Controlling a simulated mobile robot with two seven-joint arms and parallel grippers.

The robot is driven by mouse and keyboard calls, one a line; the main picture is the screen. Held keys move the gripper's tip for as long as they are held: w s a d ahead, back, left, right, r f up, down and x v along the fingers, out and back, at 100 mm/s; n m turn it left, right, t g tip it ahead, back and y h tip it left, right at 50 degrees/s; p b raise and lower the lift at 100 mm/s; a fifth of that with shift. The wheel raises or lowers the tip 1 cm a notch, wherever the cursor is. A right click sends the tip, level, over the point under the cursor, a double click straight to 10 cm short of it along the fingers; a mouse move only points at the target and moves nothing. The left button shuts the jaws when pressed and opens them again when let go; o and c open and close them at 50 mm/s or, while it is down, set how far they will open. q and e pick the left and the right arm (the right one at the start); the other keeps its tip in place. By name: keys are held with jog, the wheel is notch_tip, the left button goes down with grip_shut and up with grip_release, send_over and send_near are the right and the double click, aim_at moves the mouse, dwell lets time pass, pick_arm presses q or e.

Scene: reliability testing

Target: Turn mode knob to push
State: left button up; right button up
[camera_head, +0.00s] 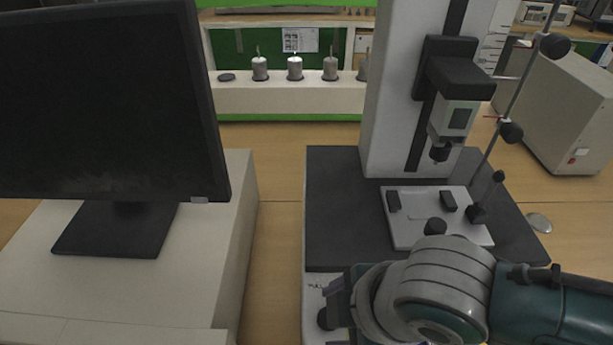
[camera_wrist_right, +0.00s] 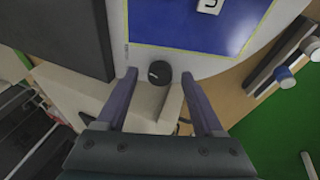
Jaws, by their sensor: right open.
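The mode knob (camera_wrist_right: 159,73) is a round black knob with a small white mark, on the light front panel of the test stand. In the right wrist view it lies in the gap between the two fingertips of my right gripper (camera_wrist_right: 159,76). The gripper is open, with clear space on both sides of the knob. I cannot tell how deep the knob sits between the fingers. In the head view my right gripper (camera_head: 336,299) is at the stand's front panel, and a black knob (camera_head: 325,319) shows partly beside it. My left gripper is out of view.
The test stand (camera_head: 330,210) has a dark base, a tall column and a gauge head (camera_head: 457,118) above a small fixture plate (camera_head: 412,232). A monitor (camera_head: 100,100) stands on a white box to the left. Several metal weights (camera_head: 295,68) stand behind.

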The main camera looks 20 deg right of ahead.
jog(key=p+v, duration=0.2)
jog(key=v, duration=0.7)
jog(key=shift+r, duration=0.25)
jog(key=shift+s, duration=0.2)
